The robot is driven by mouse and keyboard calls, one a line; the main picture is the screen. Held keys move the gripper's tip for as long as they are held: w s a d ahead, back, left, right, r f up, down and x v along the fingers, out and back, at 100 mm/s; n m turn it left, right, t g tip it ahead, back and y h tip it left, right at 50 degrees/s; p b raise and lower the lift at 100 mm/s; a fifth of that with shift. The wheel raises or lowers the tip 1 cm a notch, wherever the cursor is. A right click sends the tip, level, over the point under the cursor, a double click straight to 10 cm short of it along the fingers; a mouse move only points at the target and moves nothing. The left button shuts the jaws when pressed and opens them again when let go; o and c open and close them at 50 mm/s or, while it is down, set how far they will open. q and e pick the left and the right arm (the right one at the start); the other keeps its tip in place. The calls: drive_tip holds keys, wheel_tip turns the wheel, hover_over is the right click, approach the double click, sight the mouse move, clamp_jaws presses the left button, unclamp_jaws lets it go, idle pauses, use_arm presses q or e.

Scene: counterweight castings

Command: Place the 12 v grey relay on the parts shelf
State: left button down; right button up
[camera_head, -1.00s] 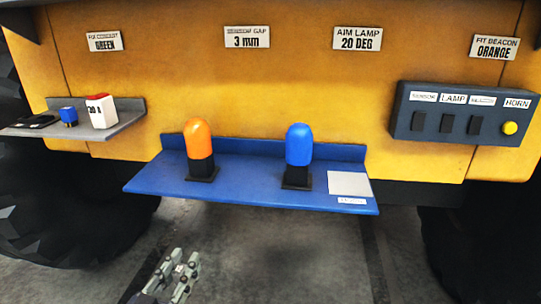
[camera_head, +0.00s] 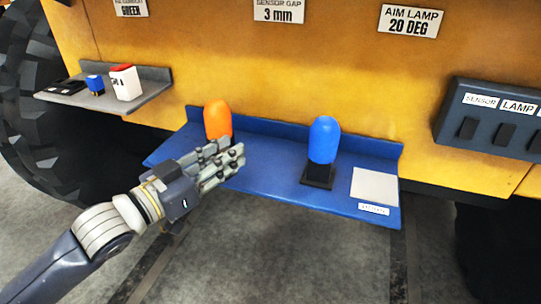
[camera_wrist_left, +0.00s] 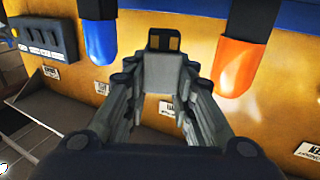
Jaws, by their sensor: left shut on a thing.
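My left gripper (camera_head: 233,152) is over the left part of the blue shelf (camera_head: 275,185), just in front of the orange beacon (camera_head: 217,118). In the left wrist view my left gripper (camera_wrist_left: 162,62) is shut on a small dark grey block (camera_wrist_left: 164,35) with two tan patches, which looks like the grey relay. No marking on it can be read. In the head view the fingers hide it. The blue shelf bears a small white label (camera_head: 373,209), too blurred to read. My right gripper is not in view.
A blue beacon (camera_head: 323,140) on a black base and a pale square plate (camera_head: 375,186) are on the blue shelf. A grey side shelf (camera_head: 140,103) holds a red-topped white box (camera_head: 126,84), a small blue part (camera_head: 95,84) and a flat black part (camera_head: 66,86). A switch panel (camera_head: 490,118) juts out right.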

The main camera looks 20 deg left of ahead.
use_arm(q)
drive_tip(key=b+x, duration=0.2)
drive_tip(key=shift+w+d+f, duration=0.15)
drive_tip(key=shift+w+f, duration=0.1)
drive_tip(key=shift+w, duration=0.05)
drive_tip(key=x, duration=0.1)
drive_tip(key=p+x, duration=0.1)
drive_tip(key=shift+w+d+r, duration=0.1)
drive_tip(key=shift+w+r, duration=0.2)
drive_tip(key=shift+w, duration=0.1)
drive_tip(key=x, duration=0.2)
drive_tip(key=p+x, duration=0.1)
drive_tip(key=x, duration=0.2)
drive_tip(key=f+p+x, duration=0.1)
drive_tip(key=x, duration=0.1)
drive_tip(key=shift+w, duration=0.15)
drive_tip(key=shift+w+d+f, duration=0.1)
drive_tip(key=shift+w+d, duration=0.1)
drive_tip(key=shift+w, duration=0.05)
drive_tip(key=shift+w+f, duration=0.1)
drive_tip(key=shift+f, duration=0.2)
wheel_tip(320, 180, down, 3)
drive_tip(key=shift+r+p, duration=0.1)
drive_tip(key=shift+p, duration=0.3)
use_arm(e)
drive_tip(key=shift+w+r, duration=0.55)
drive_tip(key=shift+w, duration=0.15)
use_arm(q)
drive_tip(key=shift+f, duration=0.25)
